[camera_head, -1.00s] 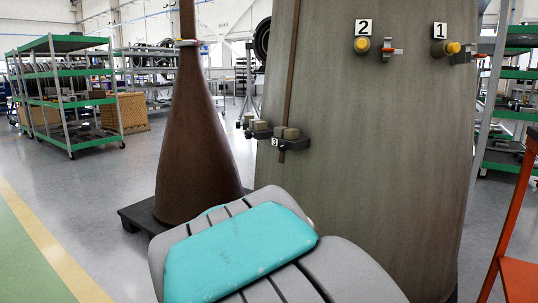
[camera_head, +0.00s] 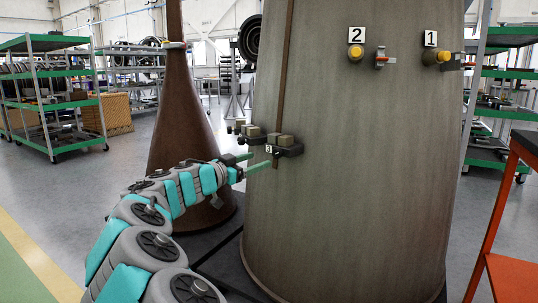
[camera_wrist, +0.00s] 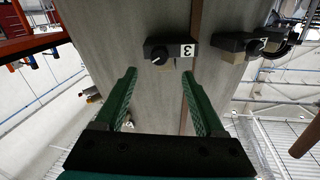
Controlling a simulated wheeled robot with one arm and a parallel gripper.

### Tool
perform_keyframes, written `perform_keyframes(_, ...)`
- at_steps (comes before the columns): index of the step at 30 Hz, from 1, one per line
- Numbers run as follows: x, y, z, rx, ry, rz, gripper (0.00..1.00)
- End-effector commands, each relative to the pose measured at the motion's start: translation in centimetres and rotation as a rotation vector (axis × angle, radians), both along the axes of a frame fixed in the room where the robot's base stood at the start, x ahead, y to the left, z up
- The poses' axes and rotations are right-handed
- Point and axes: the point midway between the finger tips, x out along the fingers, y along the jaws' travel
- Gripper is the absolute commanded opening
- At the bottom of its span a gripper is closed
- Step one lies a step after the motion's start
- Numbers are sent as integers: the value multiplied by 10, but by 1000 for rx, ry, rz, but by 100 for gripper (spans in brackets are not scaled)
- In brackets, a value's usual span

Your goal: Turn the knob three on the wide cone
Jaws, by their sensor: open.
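The wide cone (camera_head: 345,210) is a tall grey-green tapered body right of centre in the head view. Knob three (camera_head: 277,155) is a small dark knob under a block at the cone's left side, beside the white "3" label. In the wrist view knob three (camera_wrist: 158,54) is dark with a light pointer line, on a dark housing next to the label. My gripper (camera_head: 258,162) reaches toward it from the left. In the wrist view my gripper (camera_wrist: 163,88) has its two green fingers spread, with nothing between them. The knob is beyond the tips, apparently untouched.
A second dark housing with a block (camera_head: 250,132) sits left of knob three. A narrow brown cone (camera_head: 185,110) stands behind my arm. An orange-framed stand (camera_head: 497,215) is at the right.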

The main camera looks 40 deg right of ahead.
Motion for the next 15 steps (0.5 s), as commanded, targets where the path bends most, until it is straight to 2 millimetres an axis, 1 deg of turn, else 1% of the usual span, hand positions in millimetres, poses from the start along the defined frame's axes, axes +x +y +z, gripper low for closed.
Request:
perform_keyframes(9, 8, -45, 1, 1, -3, -3, 72)
perform_keyframes(15, 14, -67, 0, 2, -4, 0, 72)
